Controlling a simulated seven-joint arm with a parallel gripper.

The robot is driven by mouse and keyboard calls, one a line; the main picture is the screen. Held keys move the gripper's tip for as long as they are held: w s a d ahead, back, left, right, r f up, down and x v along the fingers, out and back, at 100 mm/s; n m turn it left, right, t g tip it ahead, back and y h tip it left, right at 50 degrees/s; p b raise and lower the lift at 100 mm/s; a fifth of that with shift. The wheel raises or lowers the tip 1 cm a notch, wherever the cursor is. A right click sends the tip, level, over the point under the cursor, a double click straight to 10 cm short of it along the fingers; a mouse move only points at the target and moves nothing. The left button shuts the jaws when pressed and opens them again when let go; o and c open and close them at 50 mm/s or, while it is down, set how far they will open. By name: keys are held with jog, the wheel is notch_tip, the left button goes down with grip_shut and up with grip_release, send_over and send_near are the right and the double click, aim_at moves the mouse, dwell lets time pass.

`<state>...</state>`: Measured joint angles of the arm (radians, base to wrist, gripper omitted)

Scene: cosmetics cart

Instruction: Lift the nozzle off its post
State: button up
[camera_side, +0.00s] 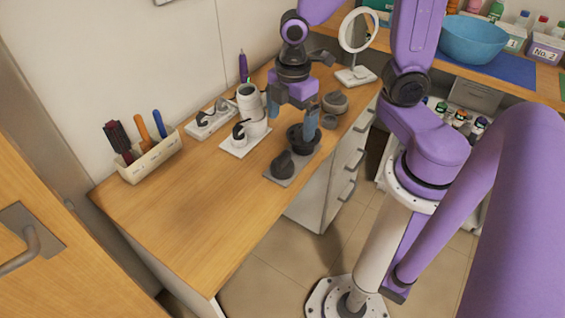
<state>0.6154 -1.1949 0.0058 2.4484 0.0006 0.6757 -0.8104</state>
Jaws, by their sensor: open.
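A grey plate (270,179) near the cart's front edge bears two dark pieces. The dark tapered piece (283,164) at its near end looks like the nozzle; any post under it is hidden. A dark round, bowl-like piece (303,139) sits at the plate's far end. My gripper (292,117) points down with its blue fingers spread and nothing seen between them. It is over the plate's far end, close to the bowl-like piece and behind the tapered piece. I cannot tell whether a finger touches the bowl-like piece.
A white stand with a white dryer-like body (250,108) is just left of my gripper. A holder with brushes (148,160), a grey round container (335,102) and a mirror (358,32) stand around. The wooden top (190,215) is clear at front left.

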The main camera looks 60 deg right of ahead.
jog(key=n, duration=0.2)
send_over(283, 155)
jog(key=a, duration=0.2)
notch_tip(283, 155, down, 3)
jog(key=f, duration=0.9)
jog(key=d+f, duration=0.1)
jog(key=f, duration=0.3)
jog(key=shift+w, duration=0.2)
jog(key=shift+s+d+f, duration=0.1)
jog(key=shift+d+f, duration=0.1)
jog(key=shift+f, duration=1.1)
jog(key=shift+s+d+f, duration=0.1)
jog(key=shift+d+f, duration=0.1)
jog(key=shift+f, duration=1.1)
jog(key=c, duration=1.1)
